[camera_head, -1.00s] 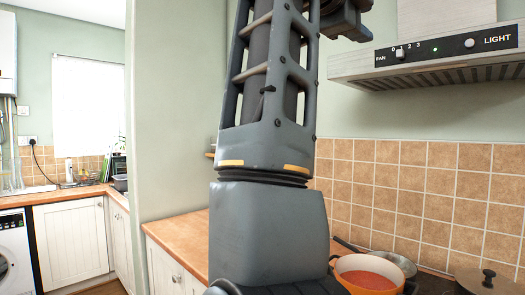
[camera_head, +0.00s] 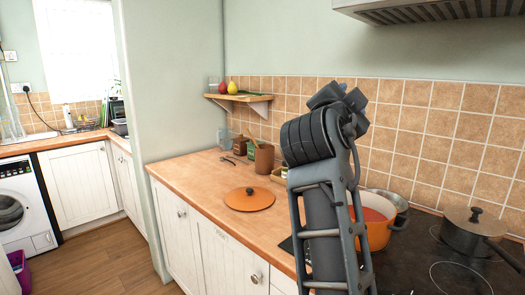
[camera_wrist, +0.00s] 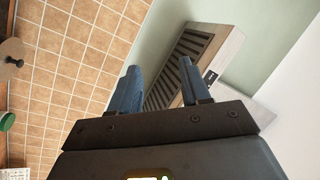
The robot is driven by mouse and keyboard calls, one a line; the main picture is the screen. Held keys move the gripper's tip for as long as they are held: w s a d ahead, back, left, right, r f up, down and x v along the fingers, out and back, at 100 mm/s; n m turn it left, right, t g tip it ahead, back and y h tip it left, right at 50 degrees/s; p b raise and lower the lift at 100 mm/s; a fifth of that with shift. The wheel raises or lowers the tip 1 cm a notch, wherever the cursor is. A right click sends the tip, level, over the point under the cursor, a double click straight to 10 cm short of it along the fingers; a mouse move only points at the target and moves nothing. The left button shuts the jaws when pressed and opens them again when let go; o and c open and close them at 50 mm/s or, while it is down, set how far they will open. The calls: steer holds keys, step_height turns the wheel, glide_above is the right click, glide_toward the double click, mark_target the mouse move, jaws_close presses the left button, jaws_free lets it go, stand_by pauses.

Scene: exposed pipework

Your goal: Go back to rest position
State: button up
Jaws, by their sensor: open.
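My gripper (camera_wrist: 158,78) shows in the wrist view with its two blue-grey fingers spread apart and nothing between them. Beyond the fingers are the range hood (camera_wrist: 180,65) and the tiled wall (camera_wrist: 75,50), seen tilted. In the head view my dark grey arm rises from the bottom, right of centre, and bends over at its top in front of the tiles. The gripper fingers cannot be made out in that view.
An orange pot (camera_head: 374,236) and a dark lidded pot (camera_head: 470,232) stand on the hob right of my arm. An orange lid (camera_head: 249,199) lies on the wooden counter (camera_head: 190,168). A small shelf (camera_head: 238,97) juts from the wall.

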steer(key=s+d+f+n+y, duration=0.25)
steer(key=s+f+n, duration=0.3)
steer(key=f, duration=0.75)
steer(key=s+d+f+n+y, duration=0.1)
steer(key=s+f+n+y, duration=0.4)
steer(key=f, duration=0.8)
steer(key=s+d+f+n+y, duration=0.1)
steer(key=s+f+n, duration=0.1)
steer(key=s+f, duration=0.45)
steer(key=s+f+n+y, duration=0.15)
steer(key=s+f, duration=0.25)
steer(key=s, duration=0.6)
steer(key=s+r+n+g, duration=0.1)
steer(key=s+r+g, duration=0.1)
steer(key=s, duration=2.6)
steer(key=shift+d+r, duration=0.25)
steer(key=shift+d, duration=0.1)
